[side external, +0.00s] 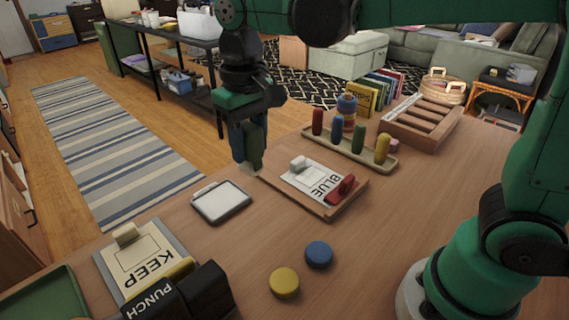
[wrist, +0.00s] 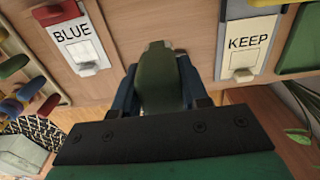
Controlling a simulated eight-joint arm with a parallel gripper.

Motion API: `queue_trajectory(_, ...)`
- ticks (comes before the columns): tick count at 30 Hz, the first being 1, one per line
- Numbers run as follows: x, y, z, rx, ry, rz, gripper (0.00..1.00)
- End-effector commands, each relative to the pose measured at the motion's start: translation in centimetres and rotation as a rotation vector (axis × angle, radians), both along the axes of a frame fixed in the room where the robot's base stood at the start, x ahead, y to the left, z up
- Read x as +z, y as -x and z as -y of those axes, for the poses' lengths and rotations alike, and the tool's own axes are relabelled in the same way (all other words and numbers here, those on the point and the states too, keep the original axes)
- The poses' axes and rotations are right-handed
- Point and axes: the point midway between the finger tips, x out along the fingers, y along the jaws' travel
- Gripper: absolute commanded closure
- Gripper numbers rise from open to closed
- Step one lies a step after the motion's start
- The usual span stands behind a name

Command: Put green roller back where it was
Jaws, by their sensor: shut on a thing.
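My gripper (side external: 249,140) has blue fingers and is shut on a dark green roller (side external: 254,158), held upright near the far table edge, by the left corner of the BLUE board. In the wrist view the roller (wrist: 160,80) sits between the fingers. I cannot tell whether its lower end touches the table. A long pale tray (side external: 350,152) behind the BLUE board carries upright red (side external: 317,122), blue (side external: 337,129), green (side external: 358,138) and yellow (side external: 382,149) pieces. A brown slatted wooden rack (side external: 420,120) stands further back right.
The BLUE board (side external: 330,203) with a red piece lies right of my gripper. The KEEP board (side external: 145,255), black punch (side external: 185,300), yellow disc (side external: 284,282) and blue disc (side external: 318,254) are nearer. The right-hand table is clear.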

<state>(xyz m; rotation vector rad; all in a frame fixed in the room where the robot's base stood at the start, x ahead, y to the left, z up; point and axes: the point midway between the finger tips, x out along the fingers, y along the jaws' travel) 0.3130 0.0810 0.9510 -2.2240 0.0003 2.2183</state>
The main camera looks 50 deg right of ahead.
Motion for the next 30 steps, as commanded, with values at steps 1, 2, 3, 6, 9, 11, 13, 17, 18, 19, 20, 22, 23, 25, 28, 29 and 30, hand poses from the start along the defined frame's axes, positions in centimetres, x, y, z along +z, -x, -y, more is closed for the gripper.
queue_trajectory(1, -1.3, -0.1, 0.0, 0.0, 0.0, 0.0, 1.0)
queue_trajectory(2, -2.0, -0.1, 0.0, 0.0, 0.0, 0.0, 1.0)
queue_trajectory(3, -2.9, 0.0, 0.0, 0.0, 0.0, 0.0, 1.0)
queue_trajectory(6, -5.3, -0.1, 0.0, 0.0, 0.0, 0.0, 1.0)
queue_trajectory(9, -7.5, -0.1, 0.0, 0.0, 0.0, 0.0, 1.0)
queue_trajectory(11, -8.5, 0.0, 0.0, 0.001, 0.0, 0.0, 1.0)
queue_trajectory(13, -9.5, -0.1, 0.0, 0.001, 0.0, 0.0, 1.0)
queue_trajectory(17, -10.5, -0.1, 0.0, 0.001, 0.0, 0.0, 1.0)
queue_trajectory(18, -10.7, -0.1, 0.0, 0.001, 0.0, 0.0, 1.0)
queue_trajectory(19, -11.0, -0.1, 0.0, 0.001, 0.0, 0.0, 1.0)
queue_trajectory(20, -11.3, 0.0, 0.0, 0.001, 0.0, 0.0, 1.0)
queue_trajectory(22, -12.4, -0.1, 0.0, 0.001, 0.0, 0.0, 1.0)
queue_trajectory(23, -12.8, -0.1, 0.0, 0.001, 0.0, 0.001, 1.0)
queue_trajectory(25, -13.6, -0.1, 0.0, 0.001, 0.0, 0.001, 1.0)
queue_trajectory(28, -14.1, 0.0, 0.0, 0.001, 0.0, 0.001, 1.0)
queue_trajectory(29, -14.1, 0.0, 0.0, 0.001, 0.0, 0.001, 1.0)
queue_trajectory(30, -14.2, 0.0, 0.0, 0.001, 0.0, 0.001, 1.0)
